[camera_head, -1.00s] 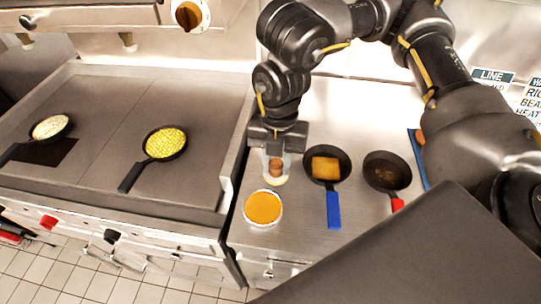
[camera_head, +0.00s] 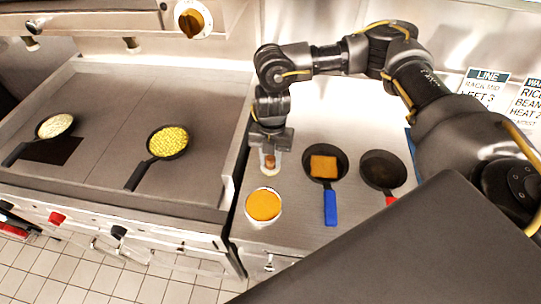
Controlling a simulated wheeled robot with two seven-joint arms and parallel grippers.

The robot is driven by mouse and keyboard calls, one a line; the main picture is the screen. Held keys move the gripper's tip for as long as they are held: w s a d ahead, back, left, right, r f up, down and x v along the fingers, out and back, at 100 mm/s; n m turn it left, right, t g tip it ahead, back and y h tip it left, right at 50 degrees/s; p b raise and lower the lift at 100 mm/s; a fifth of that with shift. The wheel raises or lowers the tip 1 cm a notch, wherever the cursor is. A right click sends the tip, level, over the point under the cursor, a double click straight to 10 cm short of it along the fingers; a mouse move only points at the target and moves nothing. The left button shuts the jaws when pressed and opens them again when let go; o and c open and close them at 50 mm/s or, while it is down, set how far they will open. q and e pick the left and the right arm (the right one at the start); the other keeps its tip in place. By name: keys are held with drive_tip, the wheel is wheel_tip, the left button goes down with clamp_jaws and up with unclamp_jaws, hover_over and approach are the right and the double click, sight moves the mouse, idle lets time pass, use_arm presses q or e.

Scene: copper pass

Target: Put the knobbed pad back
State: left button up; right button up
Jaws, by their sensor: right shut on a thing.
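My right gripper (camera_head: 270,158) points down over the steel counter, at the left side of the counter near the griddle's edge. It is shut on the brown knob of the knobbed pad (camera_head: 270,161). The pad's lower part is small in the picture, and I cannot tell whether it touches the counter. A round dish with an orange filling (camera_head: 263,205) stands just in front of the gripper. My left gripper is not in view.
A blue-handled pan with a browned square (camera_head: 323,166) and a red-handled dark pan (camera_head: 383,171) stand to the right. The griddle (camera_head: 105,140) on the left holds a pan of yellow food (camera_head: 168,142) and a pan of pale food (camera_head: 55,126). Signs (camera_head: 484,86) hang behind.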

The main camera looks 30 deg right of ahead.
drive_tip(key=shift+f, duration=0.25)
drive_tip(key=shift+f, duration=0.1)
drive_tip(key=shift+f, duration=0.15)
drive_tip(key=o, duration=1)
drive_tip(key=shift+c, duration=0.2)
